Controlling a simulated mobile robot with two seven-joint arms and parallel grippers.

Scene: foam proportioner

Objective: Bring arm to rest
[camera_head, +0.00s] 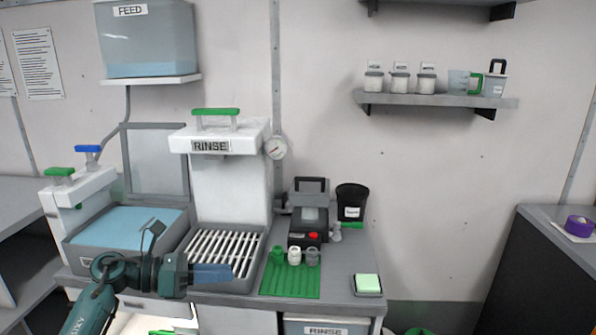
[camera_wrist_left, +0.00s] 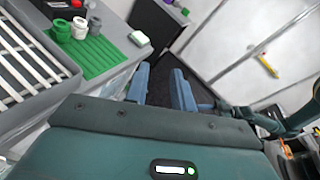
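My left arm (camera_head: 92,305) comes in from the lower left in the head view. Its gripper (camera_head: 212,273) is held level in front of the slatted rinse tray and points right. In the left wrist view the two blue fingers of the left gripper (camera_wrist_left: 160,86) stand apart with nothing between them. Dark floor shows beyond the gap. A teal arm, which looks like my right arm (camera_wrist_left: 292,122), shows at the right of the wrist view. My right arm is not in the head view.
The slatted rinse tray (camera_head: 213,252) and blue-filled basin (camera_head: 125,230) lie behind my left gripper. A green mat (camera_head: 290,284) with several small caps is to its right, then a green sponge (camera_head: 367,284). The counter ends there; open floor lies beyond.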

